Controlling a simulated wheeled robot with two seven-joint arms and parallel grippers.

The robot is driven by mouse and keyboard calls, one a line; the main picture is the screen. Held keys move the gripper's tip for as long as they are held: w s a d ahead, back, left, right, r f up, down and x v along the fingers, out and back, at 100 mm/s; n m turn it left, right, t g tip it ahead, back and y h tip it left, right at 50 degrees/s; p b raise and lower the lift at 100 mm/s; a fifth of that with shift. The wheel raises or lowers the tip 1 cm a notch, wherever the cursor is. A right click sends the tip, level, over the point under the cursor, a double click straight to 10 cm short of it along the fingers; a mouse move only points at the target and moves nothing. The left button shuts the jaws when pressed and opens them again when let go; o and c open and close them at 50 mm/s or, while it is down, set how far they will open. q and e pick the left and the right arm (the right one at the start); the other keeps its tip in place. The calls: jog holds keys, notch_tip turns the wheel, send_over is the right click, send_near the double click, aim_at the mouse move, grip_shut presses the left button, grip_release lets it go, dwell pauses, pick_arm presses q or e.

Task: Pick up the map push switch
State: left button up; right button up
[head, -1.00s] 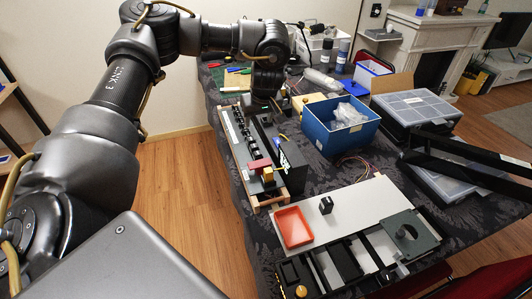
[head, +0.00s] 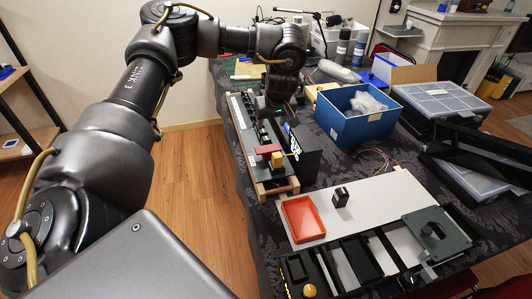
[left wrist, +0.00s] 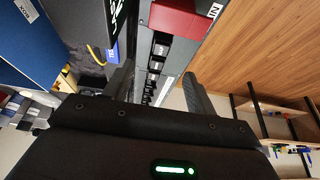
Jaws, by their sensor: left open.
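A long panel (head: 240,118) with a row of small black push switches (head: 262,130) lies along the left table edge. My left gripper (head: 277,108) is over the far part of this row, pointing down. In the left wrist view the open fingers (left wrist: 160,88) stand on either side of the row, with nothing visibly held. The fingertips are partly hidden in the head view. My right gripper is not in view.
A blue box (head: 350,130) stands to the right. A white board (head: 385,195) carries an orange tray (head: 303,218) and a small black cube (head: 340,197).

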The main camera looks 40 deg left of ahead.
aim_at(266, 138)
pick_arm(q)
jog(key=shift+w+f, duration=0.15)
jog(key=shift+f, duration=0.15)
jog(key=x, duration=0.5)
jog(key=shift+f, duration=0.1)
jog(key=shift+a+f, duration=0.3)
jog(key=shift+f, duration=0.05)
jog(key=x, duration=0.3)
jog(key=shift+a+f, duration=0.25)
jog(key=shift+a, duration=0.05)
jog(key=shift+w+f+p, duration=0.1)
jog(key=shift+f+p, duration=0.2)
jog(key=shift+f, duration=0.05)
jog(key=c, duration=1.1)
